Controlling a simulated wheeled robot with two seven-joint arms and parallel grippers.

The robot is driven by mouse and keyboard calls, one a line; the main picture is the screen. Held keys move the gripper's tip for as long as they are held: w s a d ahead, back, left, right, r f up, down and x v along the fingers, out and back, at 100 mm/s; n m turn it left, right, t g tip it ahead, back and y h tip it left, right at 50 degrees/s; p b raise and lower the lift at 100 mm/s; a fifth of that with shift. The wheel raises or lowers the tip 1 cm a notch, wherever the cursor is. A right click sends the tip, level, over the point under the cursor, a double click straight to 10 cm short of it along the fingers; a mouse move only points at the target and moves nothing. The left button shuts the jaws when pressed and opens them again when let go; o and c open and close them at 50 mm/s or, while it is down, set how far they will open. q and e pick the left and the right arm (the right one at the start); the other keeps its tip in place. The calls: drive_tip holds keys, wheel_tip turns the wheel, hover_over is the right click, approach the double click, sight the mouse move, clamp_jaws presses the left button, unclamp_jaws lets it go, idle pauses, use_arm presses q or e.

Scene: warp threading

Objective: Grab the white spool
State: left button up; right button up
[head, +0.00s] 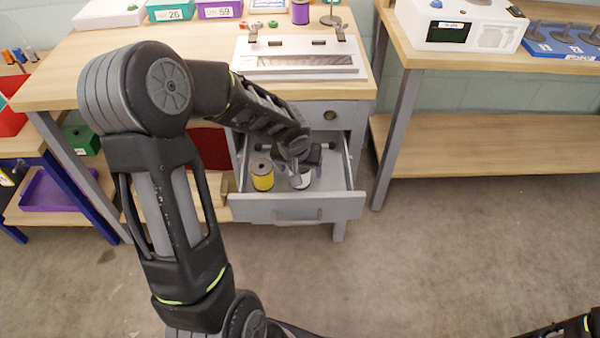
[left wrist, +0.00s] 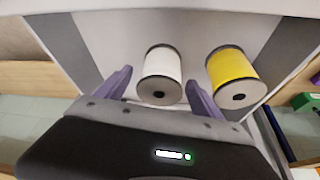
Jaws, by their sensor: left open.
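The white spool (head: 302,182) stands in the open drawer (head: 295,208), partly hidden behind my left gripper (head: 298,168) in the head view. In the left wrist view the white spool (left wrist: 162,66) shows between the two purple-grey fingers of my left gripper (left wrist: 158,82). The fingers are apart, one on each side of it; I cannot tell if either touches it. The yellow spool (head: 262,176) stands to the left of the white one in the head view, and to its right in the left wrist view (left wrist: 231,68). My right gripper is out of view.
The wooden workbench (head: 215,45) above holds a metal-framed device (head: 300,58), a purple spool (head: 300,11) and labelled boxes (head: 220,8). A second table (head: 480,62) stands to the right. The floor in front is clear.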

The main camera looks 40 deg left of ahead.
use_arm(q)
drive_tip(key=shift+c, duration=0.3)
drive_tip(key=c, duration=1.4)
drive_tip(key=shift+r, duration=0.15)
drive_tip(key=shift+c, duration=0.2)
wheel_tip(320, 180, up, 10)
drive_tip(key=p, duration=0.3)
